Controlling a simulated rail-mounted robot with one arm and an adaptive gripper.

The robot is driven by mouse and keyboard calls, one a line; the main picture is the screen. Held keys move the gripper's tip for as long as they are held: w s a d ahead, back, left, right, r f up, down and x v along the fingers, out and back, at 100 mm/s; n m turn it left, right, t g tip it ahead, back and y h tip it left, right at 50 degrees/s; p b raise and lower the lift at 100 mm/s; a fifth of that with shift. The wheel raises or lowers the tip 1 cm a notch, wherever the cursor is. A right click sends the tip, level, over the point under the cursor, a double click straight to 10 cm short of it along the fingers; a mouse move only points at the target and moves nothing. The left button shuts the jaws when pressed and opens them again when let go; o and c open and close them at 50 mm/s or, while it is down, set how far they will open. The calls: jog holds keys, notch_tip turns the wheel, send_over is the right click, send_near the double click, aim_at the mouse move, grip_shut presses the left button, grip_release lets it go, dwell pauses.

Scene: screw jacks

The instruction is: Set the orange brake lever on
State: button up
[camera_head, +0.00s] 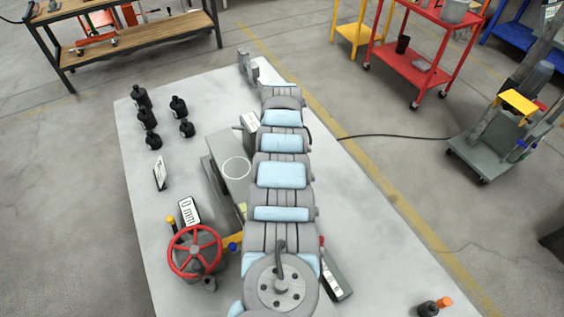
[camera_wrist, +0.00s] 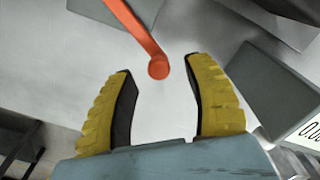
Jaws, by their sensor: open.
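In the wrist view, the orange brake lever (camera_wrist: 141,32) reaches in from the top edge and ends in a round knob (camera_wrist: 158,68). My gripper (camera_wrist: 157,66) is open, with one yellow ribbed finger on each side. The knob shows between the two fingertips, with a gap on both sides. I cannot tell the distance in depth between knob and fingers. The lever's base is out of the wrist view. In the head view, I cannot make out the lever or my gripper; my arm covers the middle of the table.
The pale table (camera_head: 375,240) carries a red handwheel (camera_head: 195,252) at the front left and several black bottle-like pieces (camera_head: 148,118) at the back left. A small black piece with an orange top (camera_head: 428,308) stands front right. A grey block (camera_wrist: 268,92) is right of my fingers.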

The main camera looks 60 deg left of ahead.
notch_tip(320, 180, up, 10)
jog(key=shift+f, duration=0.2)
jog(key=shift+r, duration=0.1)
dwell(0.6)
